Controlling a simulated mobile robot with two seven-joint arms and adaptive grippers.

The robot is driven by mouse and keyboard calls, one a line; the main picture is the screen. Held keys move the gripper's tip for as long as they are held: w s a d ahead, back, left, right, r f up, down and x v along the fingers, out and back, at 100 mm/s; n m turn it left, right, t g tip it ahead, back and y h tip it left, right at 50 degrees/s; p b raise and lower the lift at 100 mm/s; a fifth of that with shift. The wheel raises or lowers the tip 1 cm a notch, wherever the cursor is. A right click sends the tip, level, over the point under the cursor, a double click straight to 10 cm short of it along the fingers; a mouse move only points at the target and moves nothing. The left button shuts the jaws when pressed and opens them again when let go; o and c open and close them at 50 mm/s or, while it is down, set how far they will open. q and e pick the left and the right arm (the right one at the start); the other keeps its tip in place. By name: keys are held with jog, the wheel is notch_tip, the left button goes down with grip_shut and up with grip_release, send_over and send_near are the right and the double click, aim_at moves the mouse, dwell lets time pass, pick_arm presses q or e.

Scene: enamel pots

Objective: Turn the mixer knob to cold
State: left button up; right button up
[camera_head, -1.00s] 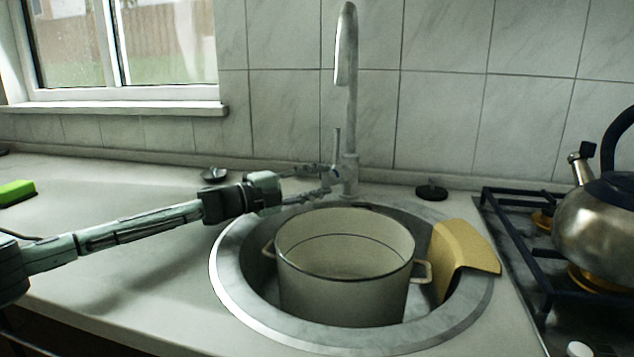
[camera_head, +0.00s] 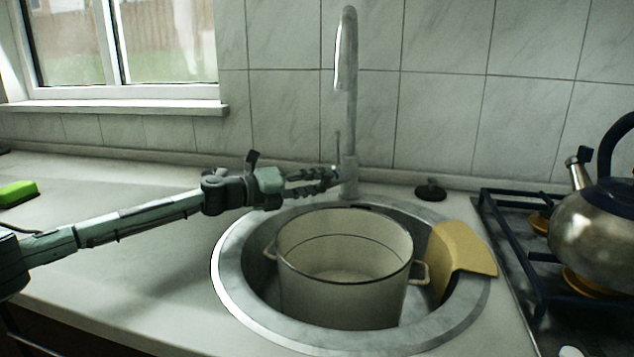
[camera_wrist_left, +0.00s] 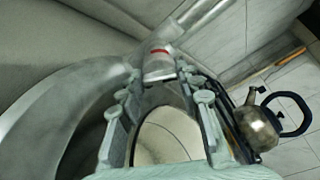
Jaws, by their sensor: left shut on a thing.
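The chrome mixer tap (camera_head: 349,110) stands behind the sink with its tall spout upright. Its mixer knob (camera_head: 335,172) is on the left side of the tap's base, with a thin lever (camera_head: 337,147) pointing up. My left gripper (camera_head: 328,180) reaches in from the left, its fingers shut on the knob; they partly hide it. In the left wrist view the knob (camera_wrist_left: 159,66) shows a red mark and sits between the fingertips of my left gripper (camera_wrist_left: 160,75). My right gripper is not in view.
A white pot (camera_head: 345,300) stands in the round sink (camera_head: 232,285), right below the gripper. A yellow cloth-like piece (camera_head: 460,248) hangs over the sink's right rim. A kettle (camera_head: 600,225) sits on the stove at right. A green sponge (camera_head: 18,193) lies far left; the left counter is mostly clear.

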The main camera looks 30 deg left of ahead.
pick_arm(q)
jog(key=shift+m, duration=0.7)
jog(key=o, duration=1.2)
jog(key=shift+c, duration=0.2)
jog(key=v, duration=0.7)
jog(key=shift+s, duration=0.3)
jog(key=shift+r, duration=0.15)
